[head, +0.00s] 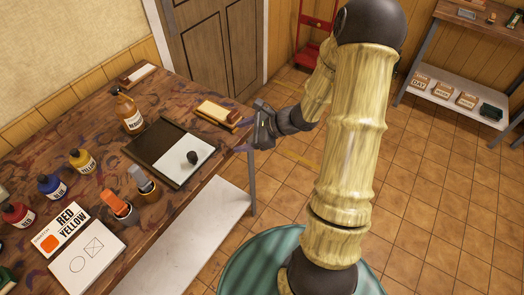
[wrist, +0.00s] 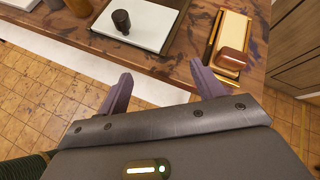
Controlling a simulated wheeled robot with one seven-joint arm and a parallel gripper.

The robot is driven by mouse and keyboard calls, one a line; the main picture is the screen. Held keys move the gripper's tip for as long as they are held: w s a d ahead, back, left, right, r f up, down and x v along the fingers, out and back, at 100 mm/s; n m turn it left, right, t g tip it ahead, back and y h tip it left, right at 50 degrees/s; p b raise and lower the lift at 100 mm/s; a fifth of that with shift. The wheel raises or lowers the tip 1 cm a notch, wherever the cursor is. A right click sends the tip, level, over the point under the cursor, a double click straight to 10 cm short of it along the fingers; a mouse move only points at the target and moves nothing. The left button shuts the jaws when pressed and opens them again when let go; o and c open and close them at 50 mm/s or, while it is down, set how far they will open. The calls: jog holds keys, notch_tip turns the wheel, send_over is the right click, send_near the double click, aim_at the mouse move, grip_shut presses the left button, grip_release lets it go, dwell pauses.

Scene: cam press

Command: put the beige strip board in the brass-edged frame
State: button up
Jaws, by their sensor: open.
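A beige strip board (wrist: 233,28) lies near the table's right edge in the wrist view, with a brown rounded block (wrist: 232,59) at its near end. Yellow, brass-like edging (wrist: 214,36) shows along its left side; I cannot tell whether this is the brass-edged frame. The beige board also shows in the head view (head: 215,110). My gripper (head: 250,127) is open and empty, just off the table edge, to the right of and slightly below the board in the head view. Its two purple fingers also show apart in the wrist view (wrist: 162,82).
A dark tray (head: 147,153) with a white sheet (head: 177,151) and black knob (head: 192,157) lies left of the board. An amber bottle (head: 129,113) stands behind it. A smaller tray (head: 139,75) lies at the back. Paint bottles and cups crowd the left. Floor is open at right.

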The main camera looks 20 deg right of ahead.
jog(key=s+a+r+n+g+h, duration=0.2)
jog(key=s+n+g+h, duration=0.3)
jog(key=s+n, duration=0.65)
jog(key=s+d+r+n+t+h, duration=0.1)
jog(key=s+d+r+n+h, duration=0.1)
jog(key=n, duration=0.8)
notch_tip(320, 180, up, 3)
jog(key=shift+s+d+t+h, duration=0.25)
jog(key=shift+s+t+h, duration=0.25)
jog(key=shift+h, duration=0.7)
